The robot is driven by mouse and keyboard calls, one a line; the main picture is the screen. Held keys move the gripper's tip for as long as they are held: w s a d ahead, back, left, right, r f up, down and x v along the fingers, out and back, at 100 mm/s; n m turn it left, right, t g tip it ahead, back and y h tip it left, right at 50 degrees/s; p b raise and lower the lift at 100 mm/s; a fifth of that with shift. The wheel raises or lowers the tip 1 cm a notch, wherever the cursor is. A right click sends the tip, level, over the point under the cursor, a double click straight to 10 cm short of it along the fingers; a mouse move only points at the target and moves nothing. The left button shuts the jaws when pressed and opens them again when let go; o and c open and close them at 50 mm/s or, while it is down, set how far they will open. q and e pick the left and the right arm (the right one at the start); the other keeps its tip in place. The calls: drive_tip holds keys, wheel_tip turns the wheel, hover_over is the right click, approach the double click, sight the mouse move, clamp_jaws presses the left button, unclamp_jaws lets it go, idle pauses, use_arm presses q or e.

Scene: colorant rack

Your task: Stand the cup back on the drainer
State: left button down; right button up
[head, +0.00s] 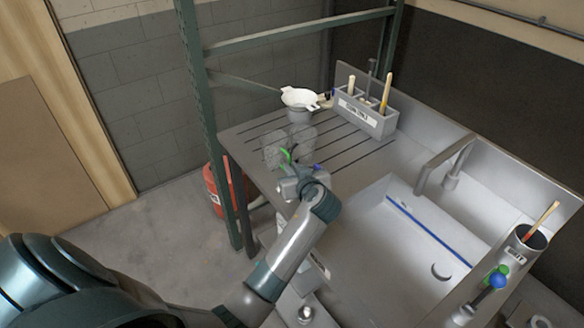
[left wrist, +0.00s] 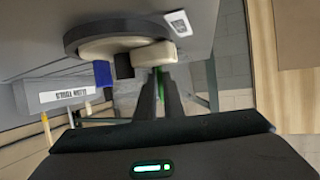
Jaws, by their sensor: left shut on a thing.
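My left gripper (head: 288,162) is over the near left part of the grooved drainer (head: 250,133). Two clear, speckled, cup-like shapes show at its tip; the left one is the cup (head: 274,150), and the gripper is shut on it. The cup's outline is faint and its tilt and contact with the drainer cannot be told. In the left wrist view, which is upside down, the fingers (left wrist: 161,95) are close together before a cream tab (left wrist: 155,53) and a dark rim; the clear cup cannot be made out there. My right gripper is not in view.
A white bowl-like piece (head: 299,97) sits on a grey pot (head: 299,116) at the drainer's back. A labelled grey caddy (head: 376,124) with brushes stands right of it. The sink basin (head: 400,240) lies right. A green rack post (head: 197,90) rises at left.

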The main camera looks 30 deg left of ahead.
use_arm(q)
drive_tip(key=shift+f, duration=0.15)
drive_tip(key=c, duration=1.9)
unclamp_jaws()
drive_tip(key=shift+o, duration=0.2)
drive_tip(key=shift+r, duration=0.3)
drive_tip(key=p+v, duration=0.4)
drive_tip(key=v, duration=0.8)
drive_tip(key=shift+f, duration=0.1)
